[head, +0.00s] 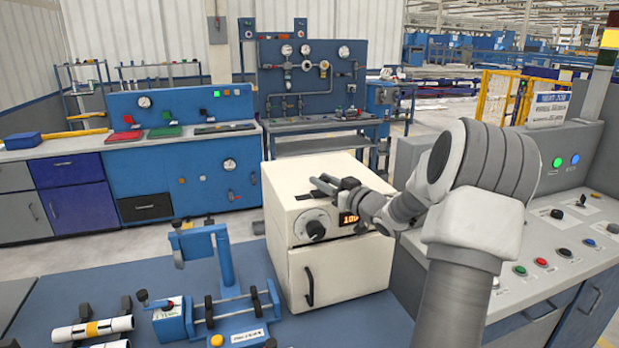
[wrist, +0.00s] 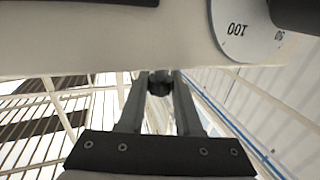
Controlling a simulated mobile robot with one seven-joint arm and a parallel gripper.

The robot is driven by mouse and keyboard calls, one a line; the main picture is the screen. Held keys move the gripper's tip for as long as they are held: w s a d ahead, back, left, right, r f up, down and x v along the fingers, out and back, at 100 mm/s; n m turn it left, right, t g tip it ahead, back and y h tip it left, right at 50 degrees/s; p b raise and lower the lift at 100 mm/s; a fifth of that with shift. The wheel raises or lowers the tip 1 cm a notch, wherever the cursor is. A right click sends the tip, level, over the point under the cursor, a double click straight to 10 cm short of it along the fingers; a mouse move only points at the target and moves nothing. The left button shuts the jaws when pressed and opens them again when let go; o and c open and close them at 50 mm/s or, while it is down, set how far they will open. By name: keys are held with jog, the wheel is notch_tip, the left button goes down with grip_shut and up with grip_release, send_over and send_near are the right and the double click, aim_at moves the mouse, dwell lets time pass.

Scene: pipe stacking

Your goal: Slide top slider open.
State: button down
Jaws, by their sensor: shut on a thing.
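A cream box-shaped machine (head: 335,270) stands on the blue table, with dark strips (head: 303,196) on its top that look like the top slider's track. My gripper (head: 322,184) is at the top of the box, reaching in from the right. In the wrist view, my gripper's two fingers (wrist: 160,80) are shut on a small dark knob (wrist: 160,89), which seems to be the slider's handle. The fingers and wrist hide part of the slider in the head view, so I cannot tell its exact position.
The box front has a round dial (head: 315,229), a lit display (head: 348,218) and a lower door with a dark handle (head: 309,286). A blue pipe fixture (head: 228,300) stands left of it. A grey control console (head: 550,240) is at the right.

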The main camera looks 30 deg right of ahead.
jog(key=shift+d, duration=0.25)
jog(key=c, duration=0.6)
grip_release()
jog(key=shift+s+d, duration=0.1)
jog(key=s, duration=1.7)
jog(key=shift+s+d+b, duration=0.15)
jog(key=shift+d+b, duration=0.2)
jog(key=shift+d, duration=0.05)
